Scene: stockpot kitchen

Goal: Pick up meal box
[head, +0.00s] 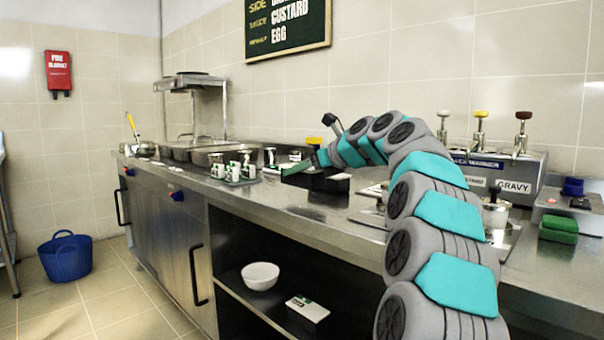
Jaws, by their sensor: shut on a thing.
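My gripper (308,164) is at the end of my arm, low over the counter in the middle of the picture. It is shut on a small dark green thing (297,168), just above a black tray (318,183). The thing is too small and partly hidden to tell whether it is a meal box. A flat white box with a dark green label (307,308) lies on the lower shelf, well below my gripper; it looks like a meal box. My arm hides part of the counter behind it.
A white bowl (260,276) sits on the shelf (232,285) beside the box. Several white and green cups (233,172) stand left of the tray. Sauce dispensers (500,170) and a green sponge (558,229) are at right. A blue bucket (66,257) stands on the floor.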

